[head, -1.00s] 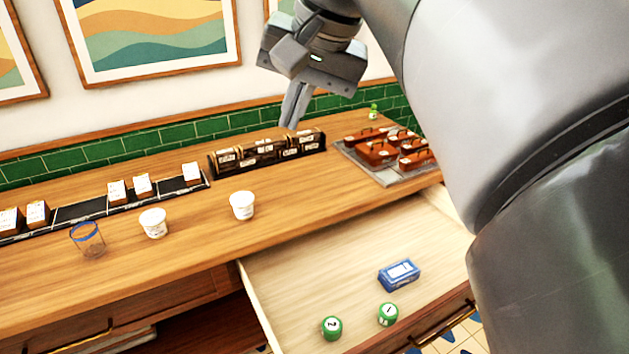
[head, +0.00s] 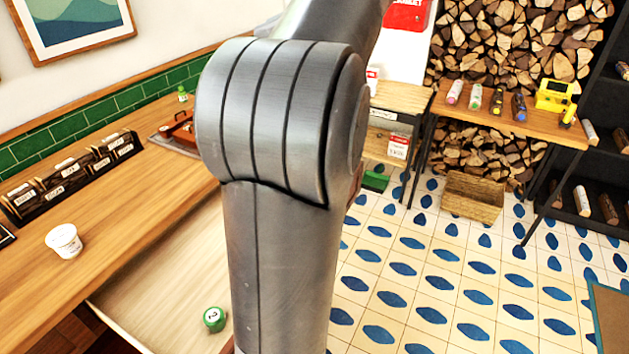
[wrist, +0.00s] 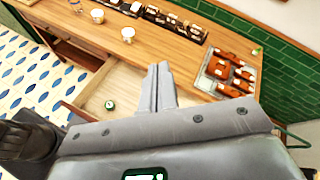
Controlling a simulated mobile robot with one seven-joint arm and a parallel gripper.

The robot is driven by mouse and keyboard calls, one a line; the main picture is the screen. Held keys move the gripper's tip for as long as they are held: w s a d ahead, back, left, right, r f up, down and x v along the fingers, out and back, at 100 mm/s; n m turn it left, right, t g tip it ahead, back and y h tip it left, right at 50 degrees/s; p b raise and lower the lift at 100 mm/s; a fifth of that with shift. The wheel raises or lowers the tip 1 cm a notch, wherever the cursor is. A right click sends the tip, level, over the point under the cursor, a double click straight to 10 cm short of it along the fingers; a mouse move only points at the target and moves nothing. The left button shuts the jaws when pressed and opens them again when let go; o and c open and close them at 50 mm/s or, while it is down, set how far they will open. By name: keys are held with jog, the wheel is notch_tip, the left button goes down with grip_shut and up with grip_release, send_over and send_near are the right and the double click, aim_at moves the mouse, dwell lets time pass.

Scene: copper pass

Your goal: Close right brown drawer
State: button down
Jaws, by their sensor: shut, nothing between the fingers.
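The right brown drawer (head: 137,294) is pulled open under the wooden counter, its pale inside showing at the lower left of the head view. The open drawer also shows in the wrist view (wrist: 92,92), with a green can (wrist: 110,105) inside. My gripper (wrist: 160,68) is shut and empty in the wrist view, its fingers seen over the counter and the drawer's edge. My arm hides the drawer's right part and front in the head view, and the gripper is out of that view.
The counter (head: 120,209) holds a white cup (head: 64,241), a dark rack (head: 70,176) of labelled packets and a tray of brown cases (wrist: 230,72). Patterned floor (head: 420,270) lies open to the right. A side table (head: 500,119) and wooden crate (head: 472,195) stand farther back.

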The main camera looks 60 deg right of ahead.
jog(key=s+d+f+m+t+h, duration=0.1)
jog(key=s+d+m+t+h, duration=0.3)
jog(key=s+d, duration=0.6)
jog(key=s+d+m+t+h, duration=0.15)
jog(key=s+d+m, duration=0.45)
jog(key=s, duration=0.8)
notch_tip(320, 180, down, 62)
jog(key=w, duration=1.4)
jog(key=shift+w+a+f+n, duration=0.2)
jog(key=shift+w+a+n, duration=0.05)
jog(key=shift+w+n, duration=0.1)
jog(key=shift+y, duration=0.25)
